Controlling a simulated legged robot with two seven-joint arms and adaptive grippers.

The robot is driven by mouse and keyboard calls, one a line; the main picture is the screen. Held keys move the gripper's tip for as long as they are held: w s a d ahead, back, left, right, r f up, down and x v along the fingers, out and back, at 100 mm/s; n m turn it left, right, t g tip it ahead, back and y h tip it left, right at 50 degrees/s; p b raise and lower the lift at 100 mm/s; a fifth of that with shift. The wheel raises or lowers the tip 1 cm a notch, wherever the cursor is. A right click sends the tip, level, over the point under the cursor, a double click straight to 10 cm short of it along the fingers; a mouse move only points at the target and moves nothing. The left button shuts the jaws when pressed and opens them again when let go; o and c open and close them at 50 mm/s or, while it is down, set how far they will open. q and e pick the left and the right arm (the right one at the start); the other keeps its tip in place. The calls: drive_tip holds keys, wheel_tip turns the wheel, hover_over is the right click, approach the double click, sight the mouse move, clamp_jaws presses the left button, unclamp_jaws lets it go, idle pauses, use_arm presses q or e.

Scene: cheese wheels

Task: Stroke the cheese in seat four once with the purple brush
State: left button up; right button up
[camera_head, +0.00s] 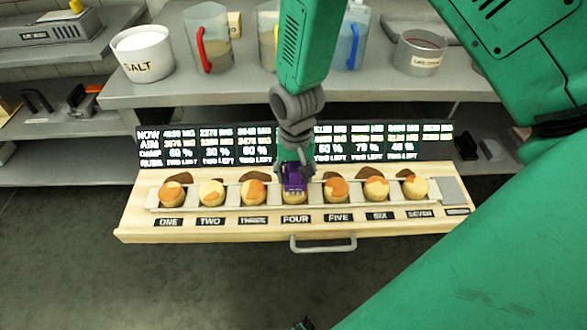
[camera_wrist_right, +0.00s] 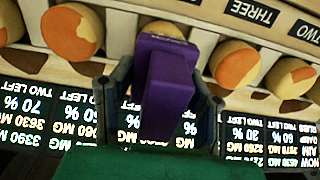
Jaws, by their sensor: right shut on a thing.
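The purple brush (camera_head: 294,178) is in my right gripper (camera_head: 294,168), which is shut on it above seat four of the wooden board. The brush also fills the middle of the right wrist view (camera_wrist_right: 165,85), between the fingers (camera_wrist_right: 165,100). The cheese in seat four (camera_head: 295,198) shows below the brush, mostly covered by it. A small part of this cheese shows past the brush in the right wrist view (camera_wrist_right: 162,29). I cannot tell whether brush and cheese touch. My left gripper is not in view.
Other cheese wheels sit either side, in seat three (camera_head: 253,192) and seat five (camera_head: 336,190). A lit display (camera_head: 200,147) stands behind the row. A handle (camera_head: 323,245) juts from the board's front. A shelf behind holds a salt tub (camera_head: 142,55) and jugs (camera_head: 210,38).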

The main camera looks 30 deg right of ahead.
sight(295, 172)
drive_tip(key=shift+s+a+p, duration=0.4)
drive_tip(key=shift+s+p, duration=0.15)
drive_tip(key=shift+s, duration=0.1)
drive_tip(key=shift+s+a+p, duration=0.35)
drive_tip(key=shift+s+p, duration=0.2)
drive_tip(key=shift+s, duration=0.05)
wheel_tip(295, 172, up, 6)
drive_tip(key=p, duration=0.5)
drive_tip(key=shift+f, duration=0.15)
drive_tip(key=shift+w+f, duration=0.1)
idle(0.8)
